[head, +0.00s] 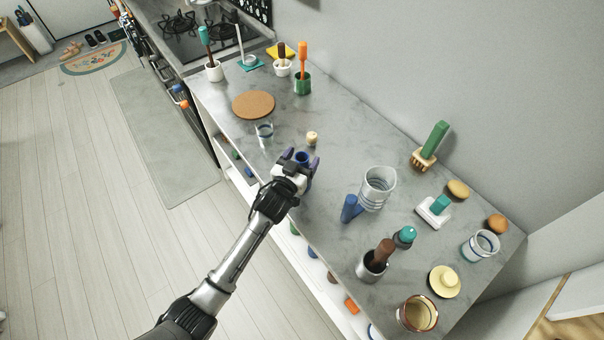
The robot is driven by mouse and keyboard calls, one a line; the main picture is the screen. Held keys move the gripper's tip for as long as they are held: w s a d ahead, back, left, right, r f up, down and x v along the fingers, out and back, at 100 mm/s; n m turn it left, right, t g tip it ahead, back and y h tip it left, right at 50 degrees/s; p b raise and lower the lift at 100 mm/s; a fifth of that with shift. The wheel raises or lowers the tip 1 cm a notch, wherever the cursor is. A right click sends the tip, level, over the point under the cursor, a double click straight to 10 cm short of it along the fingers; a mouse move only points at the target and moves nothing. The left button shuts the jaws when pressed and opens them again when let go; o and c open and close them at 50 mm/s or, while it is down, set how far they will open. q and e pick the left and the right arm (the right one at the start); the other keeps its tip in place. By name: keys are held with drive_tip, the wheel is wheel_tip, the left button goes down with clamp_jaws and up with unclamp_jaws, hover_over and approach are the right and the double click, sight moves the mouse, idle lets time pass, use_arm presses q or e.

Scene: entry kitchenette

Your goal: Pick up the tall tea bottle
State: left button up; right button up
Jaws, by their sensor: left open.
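My left gripper (299,161) is over the front edge of the grey counter (330,130), its fingers apart. A dark blue round thing (303,157) shows between the fingers; the gripper hides most of it, and I cannot tell whether it is the tall tea bottle or whether the fingers touch it. A blue cylinder (348,207) stands to the right of the gripper, beside a clear glass jar (379,188). No label shows which is the tea bottle. My right gripper is out of view.
A small cream knob-like object (312,137) and a clear glass (264,133) stand close behind the gripper, near a round cork mat (253,105). A cup with a brown handle (374,263) and an amber bowl (417,314) stand at the right. Open shelves lie below the front edge.

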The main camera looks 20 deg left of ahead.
use_arm(q)
drive_tip(key=shift+w, duration=0.1)
clamp_jaws()
idle(0.7)
drive_tip(key=shift+r, duration=0.15)
